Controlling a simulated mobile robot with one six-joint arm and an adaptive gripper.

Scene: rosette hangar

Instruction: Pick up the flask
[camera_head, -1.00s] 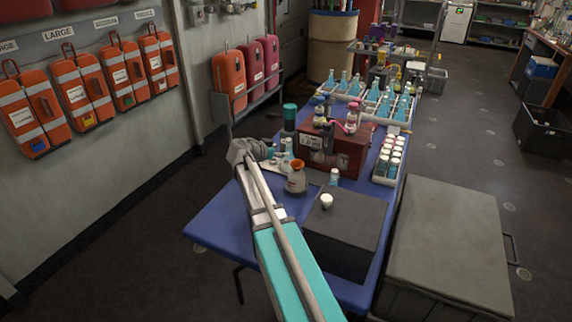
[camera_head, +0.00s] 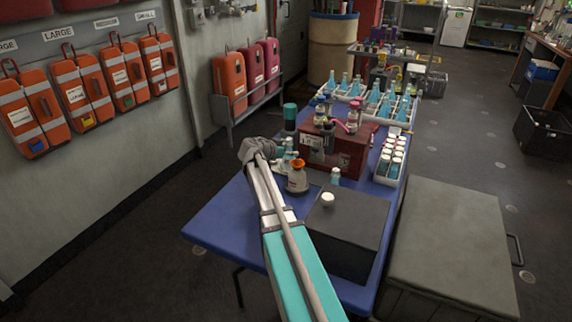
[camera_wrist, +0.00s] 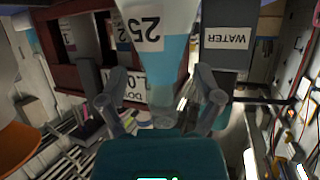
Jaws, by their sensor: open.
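In the wrist view a clear flask (camera_wrist: 165,60) with blue liquid and an upside-down "25" label fills the top centre. My gripper (camera_wrist: 162,98) is open, one finger on each side of the flask's narrower part. I cannot tell whether either finger touches it. In the head view my gripper's fingers are hidden behind my grey wrist. Small blue flasks (camera_head: 287,157) stand just right of my wrist on the blue table (camera_head: 225,225); I cannot tell which is the one between the fingers.
A dark red box (camera_head: 345,155) and a black box (camera_head: 345,235) with a white-capped item on top are to the right. A white rack (camera_head: 388,170) of vials stands at the table's right edge. A label reads "WATER" in the wrist view.

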